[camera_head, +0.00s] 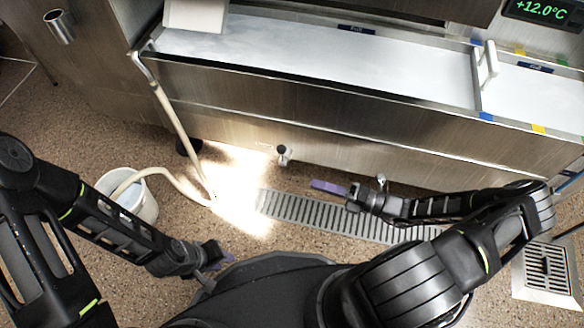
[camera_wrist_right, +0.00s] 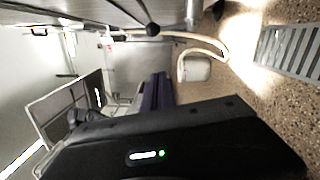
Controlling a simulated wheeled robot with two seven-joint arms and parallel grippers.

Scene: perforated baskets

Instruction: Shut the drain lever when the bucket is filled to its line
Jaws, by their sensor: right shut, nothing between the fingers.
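A white bucket (camera_head: 148,208) stands on the floor at the left, partly behind my left arm, with the end of a pale hose (camera_head: 178,183) in it. Its inside looks pale; I cannot make out a fill line or the level. A small valve fitting with a dark knob (camera_head: 283,153), likely the drain lever, sticks out of the tank's lower front. The right wrist view shows a black ball knob (camera_wrist_right: 152,30) and the bucket (camera_wrist_right: 194,68). My right gripper (camera_head: 328,187) is shut and empty, right of and below the fitting, apart from it. My left gripper (camera_head: 215,257) hangs low near my base; its jaw state is unclear.
The steel tank (camera_head: 300,105) spans the back, its compartments filled with pale content. A floor grate (camera_head: 290,208) runs beneath my right gripper, and a square drain (camera_head: 547,270) lies at the right. A second small fitting (camera_head: 381,179) shows by my right wrist. A display reads +12.0°C.

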